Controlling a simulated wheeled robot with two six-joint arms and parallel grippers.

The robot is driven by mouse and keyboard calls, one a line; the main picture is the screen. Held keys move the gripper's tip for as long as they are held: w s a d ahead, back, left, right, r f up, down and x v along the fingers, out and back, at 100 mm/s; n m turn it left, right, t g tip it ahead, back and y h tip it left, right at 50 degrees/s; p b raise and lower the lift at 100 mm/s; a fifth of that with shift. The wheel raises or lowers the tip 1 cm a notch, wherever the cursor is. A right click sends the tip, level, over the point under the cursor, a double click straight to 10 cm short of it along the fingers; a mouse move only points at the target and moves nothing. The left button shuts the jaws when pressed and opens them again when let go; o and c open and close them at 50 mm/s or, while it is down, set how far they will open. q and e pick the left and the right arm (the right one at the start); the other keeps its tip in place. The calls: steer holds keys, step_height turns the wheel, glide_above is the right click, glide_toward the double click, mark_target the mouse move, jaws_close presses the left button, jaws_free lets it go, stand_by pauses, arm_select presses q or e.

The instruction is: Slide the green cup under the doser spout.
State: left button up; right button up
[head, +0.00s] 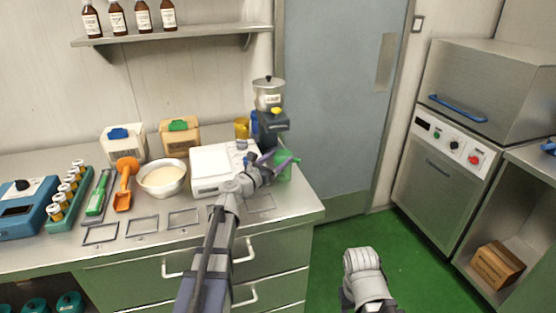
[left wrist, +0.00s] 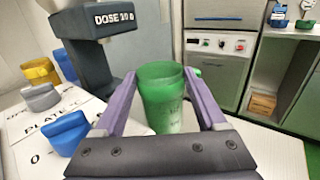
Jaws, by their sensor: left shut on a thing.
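The green cup (head: 284,172) stands upright near the right end of the steel counter. It also shows in the left wrist view (left wrist: 162,105), between the two purple fingers. My left gripper (head: 279,161) is shut on the cup, with one finger on each side. The spout opening is not clearly visible. My right gripper's fingers are not seen.
A white scale (head: 210,168) stands left of the cup. A white bowl (head: 163,180), an orange scoop (head: 124,183) and a green-topped box (head: 180,135) are further left. Yellow and blue items (head: 242,127) stand close by the doser. The counter ends just right of the cup.

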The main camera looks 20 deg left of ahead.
arm_select(q)
steer(key=c, duration=0.5)
steer(key=shift+w+a, duration=0.1)
steer(key=shift+w, duration=0.1)
